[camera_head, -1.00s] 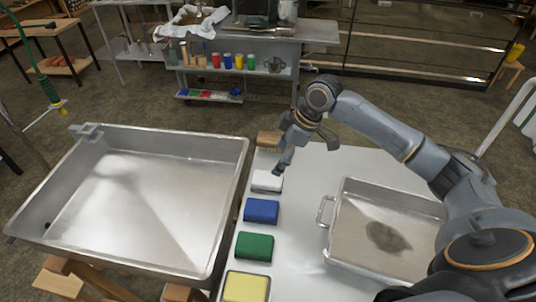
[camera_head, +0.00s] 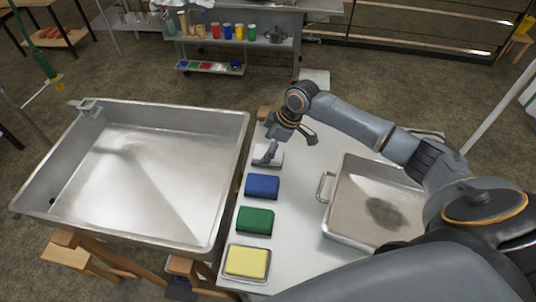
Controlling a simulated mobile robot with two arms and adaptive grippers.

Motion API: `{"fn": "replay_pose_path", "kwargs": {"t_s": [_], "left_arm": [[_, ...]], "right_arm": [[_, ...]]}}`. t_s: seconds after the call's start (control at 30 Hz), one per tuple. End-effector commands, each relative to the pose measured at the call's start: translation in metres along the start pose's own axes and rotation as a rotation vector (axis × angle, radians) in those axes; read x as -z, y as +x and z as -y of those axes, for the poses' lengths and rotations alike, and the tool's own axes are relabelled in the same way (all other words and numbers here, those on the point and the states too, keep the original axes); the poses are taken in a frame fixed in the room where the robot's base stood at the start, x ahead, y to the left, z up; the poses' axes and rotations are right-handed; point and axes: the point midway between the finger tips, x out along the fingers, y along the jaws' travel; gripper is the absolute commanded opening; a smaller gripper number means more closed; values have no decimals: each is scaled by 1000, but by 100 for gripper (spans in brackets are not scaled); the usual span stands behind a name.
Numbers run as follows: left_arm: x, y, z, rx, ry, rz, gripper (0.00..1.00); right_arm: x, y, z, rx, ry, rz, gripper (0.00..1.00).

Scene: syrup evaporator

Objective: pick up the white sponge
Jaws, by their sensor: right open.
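The white sponge (camera_head: 273,156) lies on the white table, behind the blue sponge (camera_head: 262,186). My right gripper (camera_head: 277,150) is open, low over the white sponge and covering part of it. I cannot tell whether its fingers touch the sponge. A green sponge (camera_head: 255,220) lies nearer on the table, and a yellow sponge (camera_head: 246,262) lies in a small tray at the front. My left gripper is not in the picture.
A large steel evaporator pan (camera_head: 150,165) stands left of the table on wooden supports. A smaller steel pan (camera_head: 375,190) with a dark stain and a handle stands on the table at the right. A wooden item (camera_head: 264,112) sits behind the white sponge.

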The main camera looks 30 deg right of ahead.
Motion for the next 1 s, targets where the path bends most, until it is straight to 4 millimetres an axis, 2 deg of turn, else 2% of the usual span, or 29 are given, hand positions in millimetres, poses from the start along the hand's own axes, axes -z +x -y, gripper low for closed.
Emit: {"fn": "replay_pose_path", "kwargs": {"t_s": [0.03,0.2,0.47,0.7,0.73,1.0], "left_arm": [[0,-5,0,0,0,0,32],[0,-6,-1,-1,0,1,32],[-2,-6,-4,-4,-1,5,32],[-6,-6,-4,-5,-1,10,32],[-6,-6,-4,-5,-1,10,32],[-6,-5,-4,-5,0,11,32]], "right_arm": [[0,6,1,3,2,1,87],[0,26,0,0,1,0,87],[-1,29,0,-1,-1,0,87],[-1,29,0,-1,0,0,38],[-1,29,0,-1,0,0,33],[-1,29,0,-1,0,0,33]]}}
